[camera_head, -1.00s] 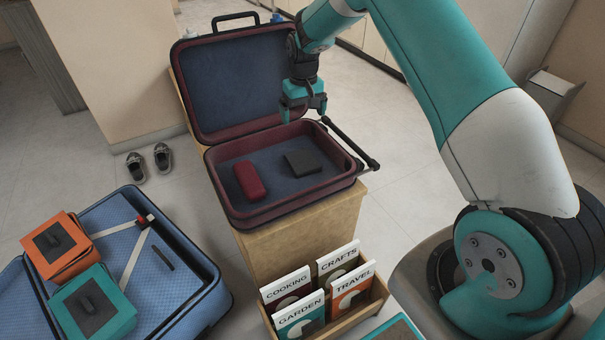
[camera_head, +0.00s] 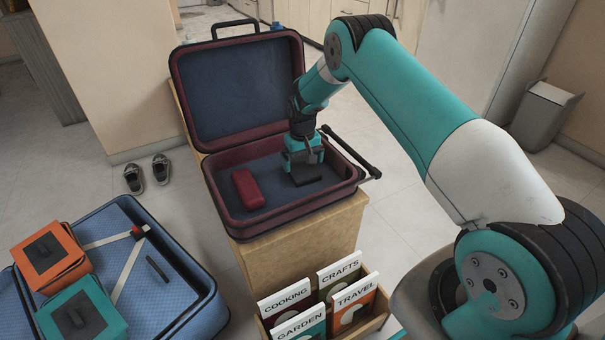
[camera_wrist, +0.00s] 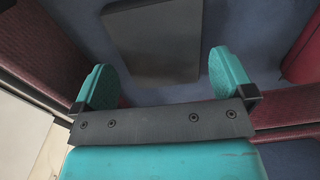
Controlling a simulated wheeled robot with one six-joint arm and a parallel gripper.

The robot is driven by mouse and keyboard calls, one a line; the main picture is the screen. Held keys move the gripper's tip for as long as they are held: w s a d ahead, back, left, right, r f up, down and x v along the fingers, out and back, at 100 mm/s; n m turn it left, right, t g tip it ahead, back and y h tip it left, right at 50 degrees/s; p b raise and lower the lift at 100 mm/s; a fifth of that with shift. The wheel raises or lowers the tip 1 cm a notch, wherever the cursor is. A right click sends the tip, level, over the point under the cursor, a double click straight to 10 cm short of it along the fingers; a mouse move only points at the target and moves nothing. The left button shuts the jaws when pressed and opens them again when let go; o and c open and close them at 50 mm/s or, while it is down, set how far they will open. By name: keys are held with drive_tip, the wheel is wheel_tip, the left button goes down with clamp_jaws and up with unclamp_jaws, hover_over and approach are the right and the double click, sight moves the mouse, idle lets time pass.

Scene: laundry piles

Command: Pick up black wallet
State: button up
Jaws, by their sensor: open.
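The black wallet (camera_head: 308,178) lies flat on the blue lining inside the open maroon suitcase (camera_head: 276,208). In the wrist view the wallet (camera_wrist: 152,45) is a dark rectangle beyond and between the fingertips. My gripper (camera_head: 303,166) is down inside the suitcase, right over the wallet, and hides part of it in the head view. In the wrist view my gripper (camera_wrist: 160,78) has its two teal fingers wide apart with nothing between them. I cannot tell the exact height of the fingertips above the wallet.
A red case (camera_head: 248,189) lies left of the wallet in the suitcase. The suitcase wall and black handle (camera_head: 350,152) are close on the right. The suitcase stands on a wooden box (camera_head: 300,245). A blue suitcase (camera_head: 185,290) with boxes is at lower left; a book crate (camera_head: 375,322) stands in front.

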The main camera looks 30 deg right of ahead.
sight(302, 171)
wheel_tip(302, 171, down, 3)
drive_tip(key=shift+r, duration=0.1)
drive_tip(key=shift+c, duration=0.5)
drive_tip(key=c, duration=0.5)
drive_tip(key=shift+r, duration=0.1)
